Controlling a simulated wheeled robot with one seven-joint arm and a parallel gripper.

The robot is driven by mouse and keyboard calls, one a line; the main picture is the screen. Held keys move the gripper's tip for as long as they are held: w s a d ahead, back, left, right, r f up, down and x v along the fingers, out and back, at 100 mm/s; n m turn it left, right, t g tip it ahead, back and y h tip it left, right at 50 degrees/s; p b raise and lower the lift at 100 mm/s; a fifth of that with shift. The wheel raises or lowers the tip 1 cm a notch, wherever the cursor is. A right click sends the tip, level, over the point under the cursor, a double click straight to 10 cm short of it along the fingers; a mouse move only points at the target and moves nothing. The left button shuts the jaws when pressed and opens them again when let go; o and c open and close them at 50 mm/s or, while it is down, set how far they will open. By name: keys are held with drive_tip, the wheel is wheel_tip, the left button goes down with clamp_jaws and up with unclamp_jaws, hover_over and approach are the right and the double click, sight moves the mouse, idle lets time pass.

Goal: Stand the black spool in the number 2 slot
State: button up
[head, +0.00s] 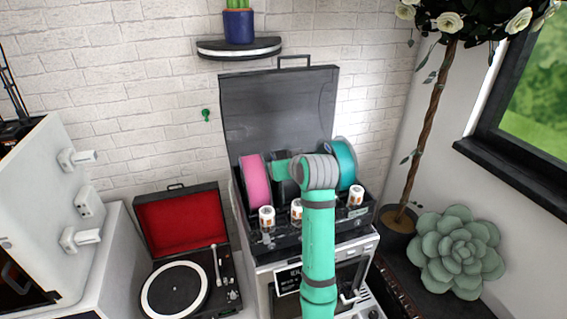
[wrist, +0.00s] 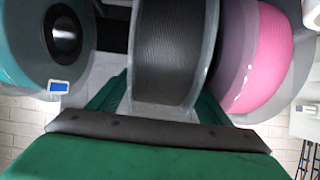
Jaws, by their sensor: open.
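The black spool (wrist: 172,55) fills the middle of the wrist view, its dark ribbed winding between pale grey flanges. In the head view my arm mostly hides it. My gripper (wrist: 160,98) is open, with a green finger on each side of the spool's near edge; I cannot tell whether they touch it. The pink spool (head: 256,182) stands at the left of the dark open case (head: 292,240), and the teal spool (head: 345,163) at the right. The black spool is between these two. I cannot read the slot numbers.
The case's raised lid (head: 275,105) stands behind the spools. Small white-topped pieces (head: 266,215) line its front. The case sits on a white appliance (head: 262,283). A red-lined record player (head: 180,260) is at left, a succulent (head: 458,252) at right.

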drive_tip(key=v, duration=1)
drive_tip(key=shift+d+r, duration=0.1)
drive_tip(key=shift+d, duration=0.1)
